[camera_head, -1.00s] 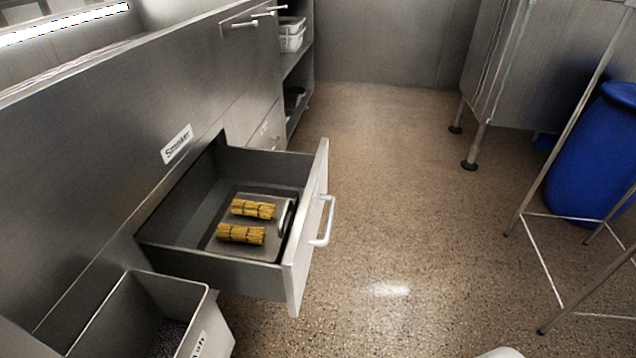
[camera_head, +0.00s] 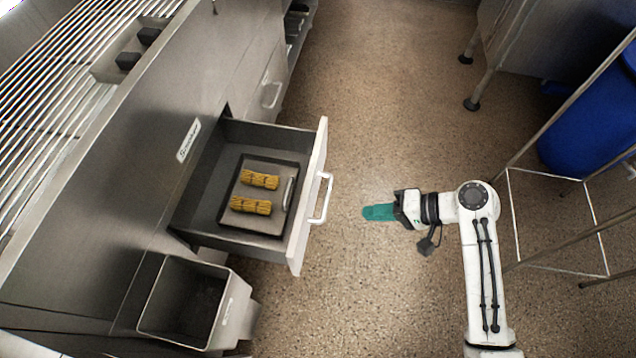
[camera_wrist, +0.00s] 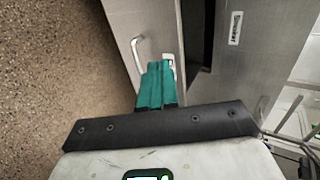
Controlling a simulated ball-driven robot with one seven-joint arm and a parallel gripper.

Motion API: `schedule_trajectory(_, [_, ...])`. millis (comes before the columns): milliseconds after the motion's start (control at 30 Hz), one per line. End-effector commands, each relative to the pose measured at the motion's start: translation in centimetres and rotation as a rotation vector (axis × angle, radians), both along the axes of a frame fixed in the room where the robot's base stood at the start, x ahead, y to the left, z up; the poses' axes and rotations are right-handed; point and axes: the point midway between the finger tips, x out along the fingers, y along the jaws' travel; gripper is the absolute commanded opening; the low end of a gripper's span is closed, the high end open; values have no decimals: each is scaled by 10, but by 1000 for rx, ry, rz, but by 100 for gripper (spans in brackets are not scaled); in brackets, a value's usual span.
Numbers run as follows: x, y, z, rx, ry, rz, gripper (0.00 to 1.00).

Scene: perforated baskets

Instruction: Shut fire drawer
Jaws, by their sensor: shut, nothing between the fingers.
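The open drawer (camera_head: 308,200) sticks out from the steel counter beside a label that looks like "Smoker". Its light front has a bar handle (camera_head: 326,198). Inside lies a dark tray (camera_head: 238,219) with two yellow bundles (camera_head: 250,205). My gripper (camera_head: 366,212) has teal fingers and is shut and empty, a little to the right of the handle, apart from it. In the wrist view my gripper's fingers (camera_wrist: 155,66) are together, pointing toward the drawer front (camera_wrist: 130,25) and the handle (camera_wrist: 137,48). The fingers hide part of the drawer front there.
A grey ash bin (camera_head: 215,305) stands below and left of the drawer. A grill grate (camera_head: 60,110) lies at far left. A metal stand (camera_head: 515,210) and blue barrel (camera_head: 590,125) are at the right. The floor between is clear.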

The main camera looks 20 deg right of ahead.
Motion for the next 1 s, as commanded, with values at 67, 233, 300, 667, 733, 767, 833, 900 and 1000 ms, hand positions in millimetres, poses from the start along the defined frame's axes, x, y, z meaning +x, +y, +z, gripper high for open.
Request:
schedule_trajectory(67, [2, 0, 6, 16, -4, -6, 0])
schedule_trajectory(233, [9, 9, -2, 21, -4, -6, 0])
schedule_trajectory(300, [15, 17, -7, 20, -5, -6, 0])
schedule_trajectory(667, [50, 66, -43, 19, -5, -5, 0])
schedule_trajectory(733, [57, 75, -46, 19, -7, -4, 0])
schedule_trajectory(767, [60, 79, -45, 18, -7, -3, 0])
schedule_trajectory(833, [65, 87, -45, 18, -6, -5, 0])
schedule_trajectory(900, [70, 93, -45, 19, -6, -6, 0])
schedule_trajectory(1000, [75, 99, -44, 17, -7, -7, 0])
